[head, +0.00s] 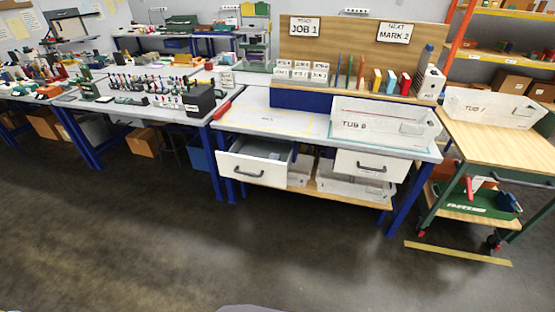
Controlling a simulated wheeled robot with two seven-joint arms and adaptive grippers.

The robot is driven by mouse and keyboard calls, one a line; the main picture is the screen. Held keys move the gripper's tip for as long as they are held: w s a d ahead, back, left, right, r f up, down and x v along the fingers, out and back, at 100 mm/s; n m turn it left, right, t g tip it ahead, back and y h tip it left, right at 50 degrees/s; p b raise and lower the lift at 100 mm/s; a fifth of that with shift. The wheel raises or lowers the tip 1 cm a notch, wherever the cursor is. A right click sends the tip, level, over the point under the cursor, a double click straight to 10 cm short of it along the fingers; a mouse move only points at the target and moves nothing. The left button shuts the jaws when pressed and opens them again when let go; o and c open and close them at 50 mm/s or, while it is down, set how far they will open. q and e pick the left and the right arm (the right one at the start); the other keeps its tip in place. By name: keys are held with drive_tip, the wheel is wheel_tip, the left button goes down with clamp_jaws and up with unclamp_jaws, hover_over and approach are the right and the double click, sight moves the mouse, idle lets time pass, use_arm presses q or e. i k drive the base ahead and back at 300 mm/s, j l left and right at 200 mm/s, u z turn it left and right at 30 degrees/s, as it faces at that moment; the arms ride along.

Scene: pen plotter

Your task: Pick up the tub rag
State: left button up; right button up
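I cannot make out a rag for certain in the head view. A clear tub labelled TUB B (350,126) stands on the right end of the workbench. A second clear tub with a TUB label (478,108) stands on the wooden top of the cart at the right. The contents of both tubs are too small and blurred to tell. Neither of my grippers is in view.
The workbench (262,120) has a left drawer (255,165) pulled open and a right drawer (370,163). The cart (485,140) carries a green tray (478,204) on its lower shelf. A yellow floor strip (457,253) lies below. The floor in front is clear.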

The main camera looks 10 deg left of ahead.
sight(274, 157)
drive_tip(key=i+j+z, duration=0.6)
drive_tip(key=i+j, duration=0.2)
